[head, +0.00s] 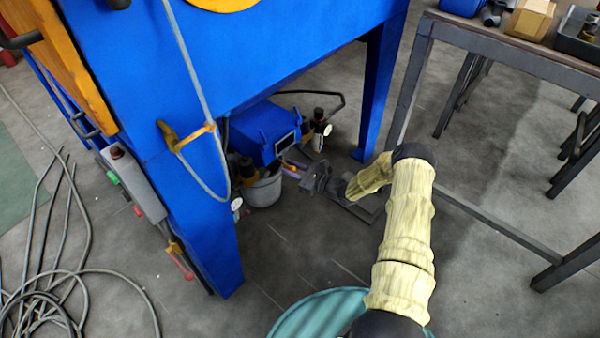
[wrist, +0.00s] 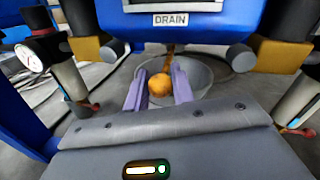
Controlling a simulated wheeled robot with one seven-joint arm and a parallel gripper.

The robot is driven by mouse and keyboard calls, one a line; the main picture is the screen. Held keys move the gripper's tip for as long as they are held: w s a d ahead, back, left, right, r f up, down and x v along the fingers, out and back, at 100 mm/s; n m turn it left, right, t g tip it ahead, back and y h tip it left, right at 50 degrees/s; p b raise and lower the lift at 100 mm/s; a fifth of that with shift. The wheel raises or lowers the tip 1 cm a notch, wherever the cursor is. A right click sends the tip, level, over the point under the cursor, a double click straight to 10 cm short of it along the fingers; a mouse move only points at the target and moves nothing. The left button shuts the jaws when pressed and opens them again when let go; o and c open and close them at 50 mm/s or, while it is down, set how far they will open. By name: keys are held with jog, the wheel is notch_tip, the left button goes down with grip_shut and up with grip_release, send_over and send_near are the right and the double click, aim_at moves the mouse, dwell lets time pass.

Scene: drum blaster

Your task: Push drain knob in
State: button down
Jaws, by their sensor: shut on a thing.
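The drain knob (wrist: 160,85) is a small orange ball on a thin orange stem, below the blue housing with the DRAIN label (wrist: 171,20). My gripper (wrist: 159,88) has its two purple fingers on either side of the knob and is shut on it. In the head view my gripper (head: 291,167) reaches under the blue cabinet (head: 262,52), in front of the blue drain housing (head: 264,132).
A grey bucket (head: 264,192) stands below the drain housing; its rim also shows behind the fingers in the wrist view (wrist: 203,76). Gauges (wrist: 32,60) flank the housing. A blue cabinet leg (head: 378,90) and a workbench (head: 500,58) stand to the right.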

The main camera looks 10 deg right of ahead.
jog(key=shift+w+a, duration=0.15)
jog(key=shift+w, duration=0.15)
jog(key=c, duration=1.2)
grip_release()
jog(key=shift+c, duration=0.2)
jog(key=p+v, duration=0.6)
jog(key=v, duration=1.1)
jog(key=shift+s+p, duration=0.2)
jog(key=shift+p, duration=0.2)
